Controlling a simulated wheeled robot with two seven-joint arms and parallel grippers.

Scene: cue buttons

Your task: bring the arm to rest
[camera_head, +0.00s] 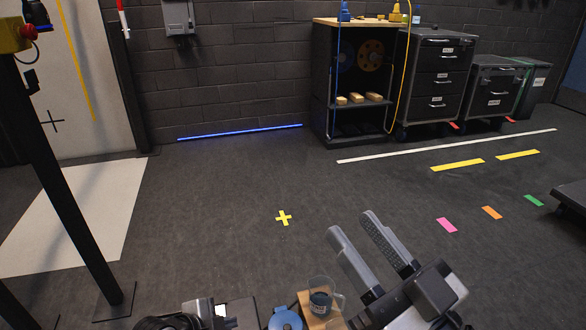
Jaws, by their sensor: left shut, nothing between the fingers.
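My right gripper (352,222) reaches up from the lower right, over the dark floor. Its two long grey fingers stand apart, pointing up and to the left, with nothing seen between them. Its dark body and a pale arm link run off the bottom edge. I cannot make out my left gripper's fingers. Black and pale parts at the bottom left of centre are cut off by the frame, and I cannot tell what they are.
A mug (321,302) on a wooden block and a blue round object (286,319) are close beside the right gripper's body. A dark post (65,190) stands at left. A shelf cabinet (323,75) and drawer units (437,75) line the wall. Floor around the yellow cross (284,217) is clear.

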